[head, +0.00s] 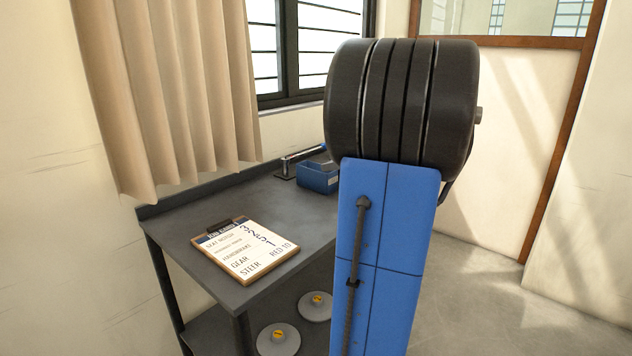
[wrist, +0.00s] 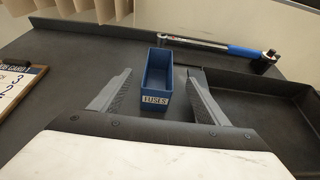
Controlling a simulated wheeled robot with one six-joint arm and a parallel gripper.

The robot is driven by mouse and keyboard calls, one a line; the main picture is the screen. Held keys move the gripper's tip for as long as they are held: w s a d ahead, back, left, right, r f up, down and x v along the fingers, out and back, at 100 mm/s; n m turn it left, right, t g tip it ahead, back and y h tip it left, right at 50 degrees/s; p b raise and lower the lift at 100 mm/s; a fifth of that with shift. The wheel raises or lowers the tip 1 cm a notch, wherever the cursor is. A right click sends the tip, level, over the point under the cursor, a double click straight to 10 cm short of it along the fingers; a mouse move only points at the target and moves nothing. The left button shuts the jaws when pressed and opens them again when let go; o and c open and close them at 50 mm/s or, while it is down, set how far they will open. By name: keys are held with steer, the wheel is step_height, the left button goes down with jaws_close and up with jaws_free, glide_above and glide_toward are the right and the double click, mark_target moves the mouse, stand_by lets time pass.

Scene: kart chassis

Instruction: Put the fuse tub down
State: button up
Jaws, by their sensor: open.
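The fuse tub is a small blue open-topped box with a "FUSES" label. In the wrist view the fuse tub (wrist: 155,92) stands upright on the dark table, between the fingers of my gripper (wrist: 160,76). The fingers are spread, with a gap on each side of the tub, and do not appear to touch it. The inside of the tub looks empty, though its floor is hard to make out. In the head view the tub (head: 317,180) is at the table's far end, partly hidden at its right. My gripper does not show there.
A clipboard (head: 247,247) lies on the near part of the table (head: 188,225). A torque wrench (wrist: 220,46) lies behind the tub. A shallow dark tray (wrist: 262,100) is on its right. Round discs (head: 278,340) sit on the lower shelf. Bare tabletop lies left of the tub.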

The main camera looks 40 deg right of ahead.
mark_target(316, 167)
steer(key=x, duration=1)
steer(key=shift+w+f, duration=0.15)
steer(key=shift+f, duration=0.05)
steer(key=c, duration=1.3)
